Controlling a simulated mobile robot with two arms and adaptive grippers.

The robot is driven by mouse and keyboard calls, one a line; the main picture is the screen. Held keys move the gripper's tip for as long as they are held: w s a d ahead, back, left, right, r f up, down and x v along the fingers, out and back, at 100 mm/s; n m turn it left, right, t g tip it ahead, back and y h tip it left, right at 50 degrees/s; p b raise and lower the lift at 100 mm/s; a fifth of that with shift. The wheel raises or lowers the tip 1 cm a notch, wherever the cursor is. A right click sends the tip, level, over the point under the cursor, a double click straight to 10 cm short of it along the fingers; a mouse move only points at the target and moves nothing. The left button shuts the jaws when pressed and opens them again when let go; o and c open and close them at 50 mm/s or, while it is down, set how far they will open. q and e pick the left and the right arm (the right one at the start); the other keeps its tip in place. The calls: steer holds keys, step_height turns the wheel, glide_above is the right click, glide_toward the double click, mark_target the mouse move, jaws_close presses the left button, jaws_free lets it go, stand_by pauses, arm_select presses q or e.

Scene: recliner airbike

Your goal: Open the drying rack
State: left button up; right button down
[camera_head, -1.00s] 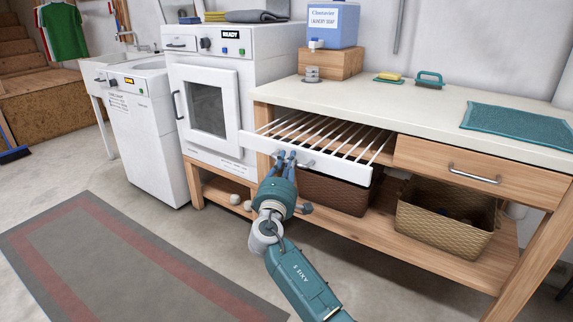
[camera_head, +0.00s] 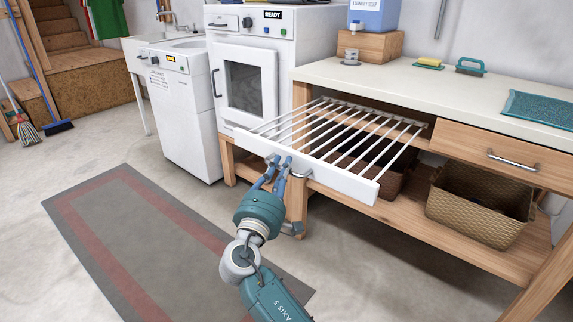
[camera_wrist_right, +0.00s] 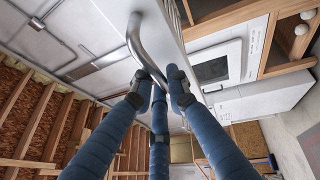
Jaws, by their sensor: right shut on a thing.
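The drying rack (camera_head: 362,186) is a white-fronted drawer frame with thin white bars, pulled far out from under the pale worktop (camera_head: 400,90). My right gripper (camera_head: 278,164) is at its front panel, left of the panel's middle, shut on the metal handle. In the right wrist view the blue fingers (camera_wrist_right: 162,82) close around the lower end of the curved handle (camera_wrist_right: 137,40). The handle's far end shows just right of the fingers in the head view. My left gripper is not in view.
A wicker basket (camera_head: 478,207) stands on the lower shelf, with a darker basket (camera_head: 392,180) under the rack. A closed wooden drawer (camera_head: 505,158) is on the right. A white dryer (camera_head: 250,80) stands left of the bench. The grey mat (camera_head: 150,230) lies on open floor.

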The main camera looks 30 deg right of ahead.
steer(key=shift+f, duration=0.1)
steer(key=c, duration=1.7)
jaws_free()
steer(key=v, duration=1.2)
steer(key=shift+s, duration=0.1)
steer(key=shift+d, duration=0.1)
